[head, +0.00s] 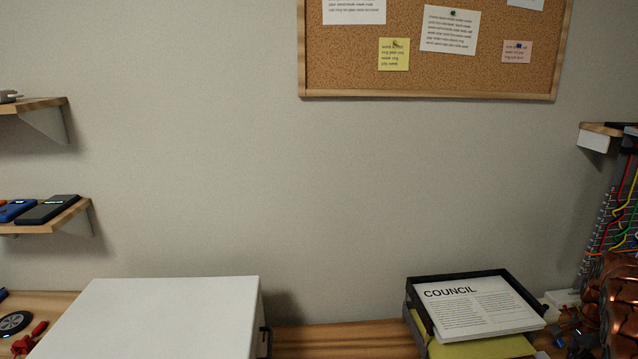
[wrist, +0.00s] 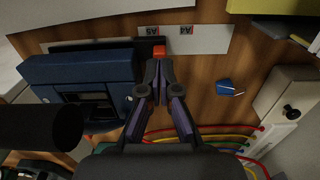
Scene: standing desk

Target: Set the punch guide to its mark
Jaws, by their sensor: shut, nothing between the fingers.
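In the wrist view, the dark blue hole punch (wrist: 82,72) sits on the wooden desk at left. A pale flat guide strip (wrist: 210,40) runs along its far side and out to the right, with two small printed labels, one (wrist: 148,31) left and one (wrist: 186,30) right. The red punch guide (wrist: 159,50) is on the strip, between the labels and nearer the left one. My gripper (wrist: 159,64) is shut and empty, its fingertips right at the near side of the red guide. I cannot tell whether they touch it. The head view shows neither punch nor gripper.
A pale box (wrist: 286,92) and several coloured cables (wrist: 215,134) lie right and near in the wrist view. A small blue item (wrist: 228,88) lies on bare wood. The head view shows a white box (head: 155,318) and a paper tray (head: 417,318).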

